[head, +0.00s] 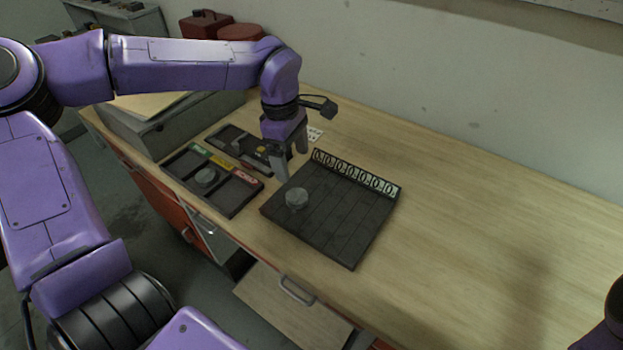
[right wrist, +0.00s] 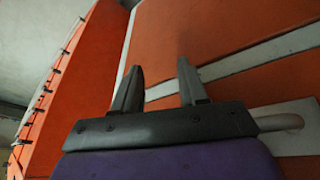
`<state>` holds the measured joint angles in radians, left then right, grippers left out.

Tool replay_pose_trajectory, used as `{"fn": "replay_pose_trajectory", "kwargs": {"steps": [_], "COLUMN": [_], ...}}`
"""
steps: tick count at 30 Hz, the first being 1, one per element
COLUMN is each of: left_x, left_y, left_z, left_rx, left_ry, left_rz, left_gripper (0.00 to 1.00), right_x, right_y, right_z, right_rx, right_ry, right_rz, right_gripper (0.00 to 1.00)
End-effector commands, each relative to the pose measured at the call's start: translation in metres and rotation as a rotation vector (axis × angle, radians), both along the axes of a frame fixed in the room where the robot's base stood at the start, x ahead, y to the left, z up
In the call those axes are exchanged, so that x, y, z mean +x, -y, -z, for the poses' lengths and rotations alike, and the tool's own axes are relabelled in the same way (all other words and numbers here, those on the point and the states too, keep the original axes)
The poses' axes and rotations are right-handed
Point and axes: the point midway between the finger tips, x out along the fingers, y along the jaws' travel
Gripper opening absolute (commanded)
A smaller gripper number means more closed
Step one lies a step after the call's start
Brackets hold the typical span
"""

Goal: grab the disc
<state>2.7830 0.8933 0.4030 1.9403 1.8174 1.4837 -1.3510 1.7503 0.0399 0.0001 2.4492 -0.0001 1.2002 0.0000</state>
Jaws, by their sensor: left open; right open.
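A grey disc (head: 297,198) lies on the left part of a dark ribbed board (head: 340,222) on the workbench. A second grey disc (head: 206,177) lies in a dark compartment tray (head: 238,197) left of the board. My left gripper (head: 292,166) points down above the board's back left edge, behind and above the disc on the board. It is open and holds nothing that I can see. My right gripper (right wrist: 160,88) is open and empty in the right wrist view, facing orange and white surfaces. In the head view only a dark purple part of my right arm shows at the lower right.
The board's back edge carries a strip of round symbols (head: 355,173). The tray has green, yellow and red labels. Another dark tray (head: 240,145) lies behind it. Red containers (head: 207,24) stand at the back left. The right side of the workbench (head: 480,225) is clear.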

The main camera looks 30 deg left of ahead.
Motion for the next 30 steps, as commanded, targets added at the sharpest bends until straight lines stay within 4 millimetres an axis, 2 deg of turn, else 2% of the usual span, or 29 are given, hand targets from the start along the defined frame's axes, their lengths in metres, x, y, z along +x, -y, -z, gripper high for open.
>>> {"fn": "replay_pose_trajectory", "kwargs": {"steps": [2,6,13,18,21,26,27,29,30], "left_x": [-0.002,-0.002,-0.001,-0.001,-0.001,0.000,0.000,0.000,0.000], "left_y": [0.002,0.005,0.008,0.010,0.011,0.011,0.011,0.011,0.011], "left_z": [0.007,0.034,0.063,0.094,0.102,0.102,0.102,0.102,0.102], "left_rx": [-0.009,-0.008,-0.006,-0.006,-0.007,-0.007,-0.007,-0.007,-0.007], "left_ry": [-0.004,-0.005,-0.007,-0.005,-0.001,0.001,0.001,0.001,0.001], "left_rz": [0.004,0.006,0.005,0.003,0.000,0.000,0.000,0.000,0.000], "left_gripper": [0.86,0.86,0.86,0.86,0.86,0.86,0.80,0.60,0.47], "right_x": [0.000,-0.001,-0.001,0.000,0.000,0.000,0.000,0.000,0.000], "right_y": [0.000,0.000,0.000,0.000,0.000,0.000,0.000,0.000,0.000], "right_z": [-0.003,-0.008,-0.019,-0.027,-0.027,-0.026,-0.026,-0.026,-0.026], "right_rx": [0.000,0.000,0.000,0.000,0.000,0.000,0.000,0.000,0.000], "right_ry": [-0.001,-0.002,-0.002,-0.001,-0.001,-0.001,-0.001,-0.001,-0.001], "right_rz": [0.000,0.001,0.001,0.000,0.000,0.000,0.000,0.000,0.000], "right_gripper": [0.43,0.43,0.43,0.43,0.43,0.43,0.43,0.43,0.43]}}
